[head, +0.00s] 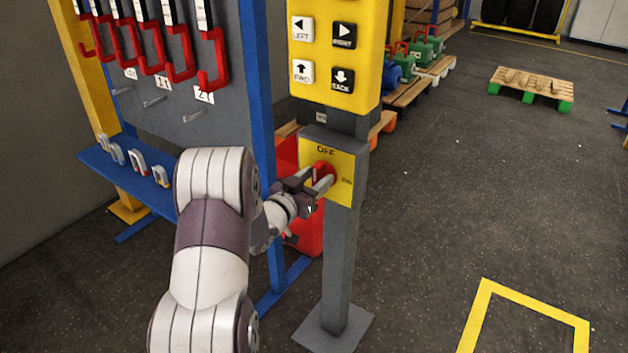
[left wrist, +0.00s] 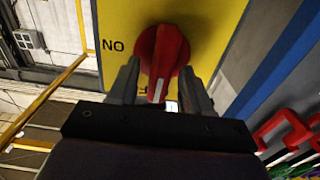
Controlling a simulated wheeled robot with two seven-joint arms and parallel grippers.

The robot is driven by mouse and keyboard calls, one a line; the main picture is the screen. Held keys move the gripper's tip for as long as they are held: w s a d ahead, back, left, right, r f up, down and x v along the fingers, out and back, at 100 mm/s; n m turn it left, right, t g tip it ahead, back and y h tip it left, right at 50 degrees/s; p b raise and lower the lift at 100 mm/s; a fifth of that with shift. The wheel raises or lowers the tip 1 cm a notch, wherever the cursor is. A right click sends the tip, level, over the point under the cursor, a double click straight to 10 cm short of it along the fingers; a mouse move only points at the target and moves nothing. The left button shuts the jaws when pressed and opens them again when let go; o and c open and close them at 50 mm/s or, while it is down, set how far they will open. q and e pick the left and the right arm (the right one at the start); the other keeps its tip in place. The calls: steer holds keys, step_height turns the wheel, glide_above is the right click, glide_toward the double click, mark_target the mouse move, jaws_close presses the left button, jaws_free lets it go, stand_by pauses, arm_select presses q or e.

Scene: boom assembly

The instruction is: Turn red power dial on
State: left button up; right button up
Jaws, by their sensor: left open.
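The red power dial (head: 322,167) is on a yellow plate (head: 344,190) on the grey post, with OFF marked above it and ON to its right. In the left wrist view the dial (left wrist: 160,55) has a white pointer line aimed down the picture, away from the NO-looking ON label seen upside down at its left. My left gripper (head: 315,186) is at the dial from the front. In the left wrist view my left gripper (left wrist: 160,85) is open, with one finger on each side of the dial's handle. Whether the fingers touch it cannot be told. My right gripper is not in view.
A yellow button panel (head: 343,50) sits above the dial on the same post. A blue rack (head: 256,100) with red hooks (head: 212,65) stands close on the left. A red object (head: 312,228) is behind the post.

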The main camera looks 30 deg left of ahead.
arm_select(q)
jaws_close()
steer(key=m+b, duration=0.4)
steer(key=m, duration=0.1)
steer(key=shift+d+f+b, duration=0.2)
steer(key=shift+f+b, duration=0.05)
steer(key=shift+b, duration=0.1)
steer(key=m+b, duration=0.8)
steer(key=b, duration=0.1)
steer(key=m+b, duration=0.4)
steer(key=m, duration=0.1)
steer(key=shift+s+d+f, duration=0.15)
steer(key=shift+d, duration=0.15)
